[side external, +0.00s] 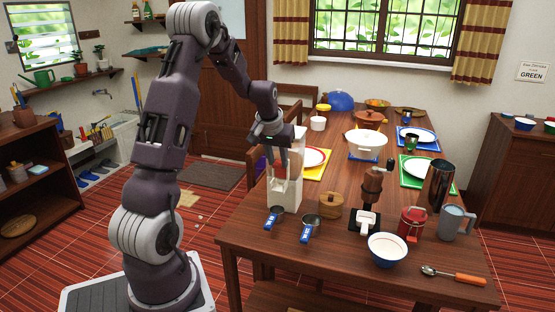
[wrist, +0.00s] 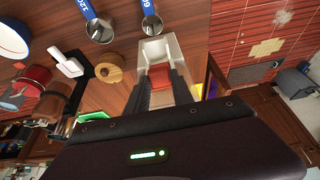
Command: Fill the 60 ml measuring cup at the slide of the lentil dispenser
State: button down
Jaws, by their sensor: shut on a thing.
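The lentil dispenser (side external: 296,142) is a tall pale tower near the table's left edge; it also shows in the wrist view (wrist: 168,46), with a reddish-orange area between my fingers. My gripper (side external: 284,166) points down at the dispenser and is shut on part of it. The exact gripped part is hard to make out; the fingers also show in the wrist view (wrist: 160,88). The 60 ml measuring cup (side external: 275,214) stands just in front of the dispenser, apart from my gripper, its blue handle toward the camera. Its number shows in the wrist view (wrist: 152,26). Its inside is unclear.
A wooden lidded pot (side external: 330,207), a grinder (side external: 371,190), a bowl (side external: 388,250) and a red canister (side external: 411,222) stand to the right. The front left table edge is close to the cups.

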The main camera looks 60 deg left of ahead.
jog(key=shift+r, duration=0.25)
jog(key=c, duration=1.1)
grip_release()
jog(key=v, duration=0.7)
